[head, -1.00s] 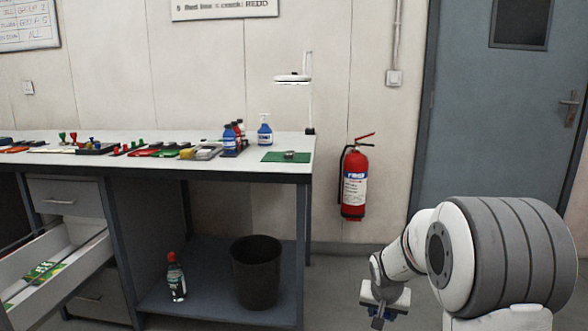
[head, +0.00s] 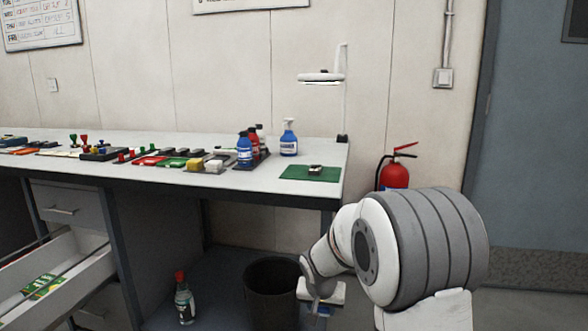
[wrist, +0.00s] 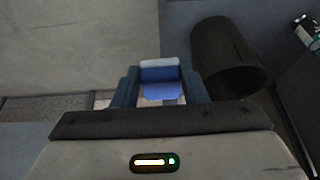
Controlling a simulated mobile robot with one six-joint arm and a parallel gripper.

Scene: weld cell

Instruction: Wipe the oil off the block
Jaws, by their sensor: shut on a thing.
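A small grey metal block (head: 315,168) lies on a green mat (head: 296,173) at the right end of the bench. Any oil on it is too small to make out. My gripper (head: 320,308) hangs low in front of the bench, below the top and apart from the block. In the wrist view my gripper (wrist: 160,82) is shut on a blue piece (wrist: 160,88) with a paler top edge. I cannot tell if it is a cloth or a sponge.
Blue and red bottles (head: 245,149) and a blue spray bottle (head: 289,138) stand left of the mat. A lamp (head: 321,77) rises behind it. A dark bin (head: 272,290) and a bottle (head: 184,302) stand below. An open drawer (head: 85,262) juts out left. A fire extinguisher (head: 394,176) hangs right.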

